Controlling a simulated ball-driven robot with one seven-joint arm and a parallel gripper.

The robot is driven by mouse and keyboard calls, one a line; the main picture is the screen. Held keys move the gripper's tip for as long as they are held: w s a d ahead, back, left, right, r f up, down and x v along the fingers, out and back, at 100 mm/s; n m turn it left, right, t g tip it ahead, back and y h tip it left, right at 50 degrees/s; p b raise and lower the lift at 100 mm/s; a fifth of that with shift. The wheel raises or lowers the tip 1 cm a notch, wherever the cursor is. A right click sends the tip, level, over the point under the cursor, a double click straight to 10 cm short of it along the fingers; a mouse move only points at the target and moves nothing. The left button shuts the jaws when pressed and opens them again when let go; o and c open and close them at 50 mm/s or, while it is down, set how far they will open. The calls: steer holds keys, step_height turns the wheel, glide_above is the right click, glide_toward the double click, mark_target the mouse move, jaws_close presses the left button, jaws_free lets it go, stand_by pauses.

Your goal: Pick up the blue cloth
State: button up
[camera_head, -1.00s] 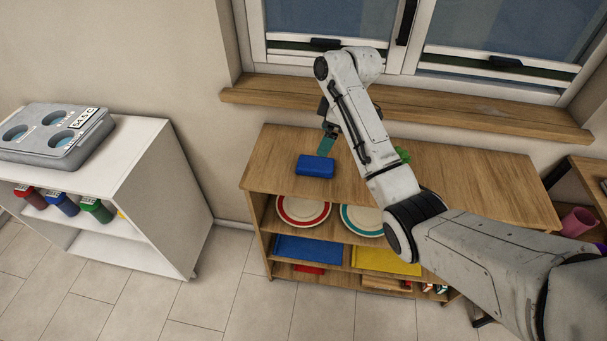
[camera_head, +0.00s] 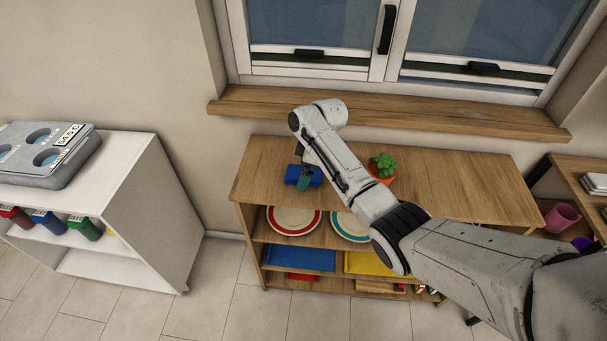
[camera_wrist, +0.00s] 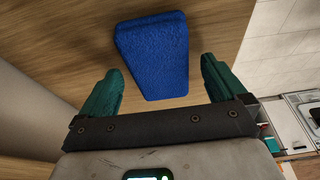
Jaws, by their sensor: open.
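The blue cloth (camera_wrist: 155,55) is a thick folded block lying on the wooden shelf top, in the upper middle of the wrist view. In the head view the blue cloth (camera_head: 313,176) is on the left part of the shelf top, partly hidden by my gripper (camera_head: 304,179). In the wrist view my gripper (camera_wrist: 160,95) is open, with its two green fingers apart. The cloth lies just beyond and between the fingertips, not held. I cannot tell the exact height of the fingers above the shelf top.
A potted succulent (camera_head: 383,166) stands on the shelf top (camera_head: 455,185), close to my arm. A window sill (camera_head: 400,113) runs behind. Plates (camera_head: 293,221) and coloured trays sit on the shelves below. A white cabinet (camera_head: 150,215) stands at the left. The right part of the shelf top is clear.

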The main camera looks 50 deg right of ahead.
steer(key=shift+c, duration=0.2)
steer(key=c, duration=1.1)
steer(key=shift+r, duration=0.1)
steer(key=shift+r, duration=0.6)
steer(key=s+r, duration=0.1)
steer(key=r, duration=0.1)
steer(key=s+r, duration=0.3)
steer(key=r, duration=0.2)
steer(key=shift+s+a+b, duration=0.15)
steer(key=shift+s+b, duration=0.05)
steer(key=shift+b, duration=0.2)
steer(key=s+r+p, duration=0.4)
steer(key=s+p, duration=0.2)
steer(key=s, duration=0.3)
steer(key=shift+s+a+r, duration=0.3)
steer(key=shift+a+r, duration=0.05)
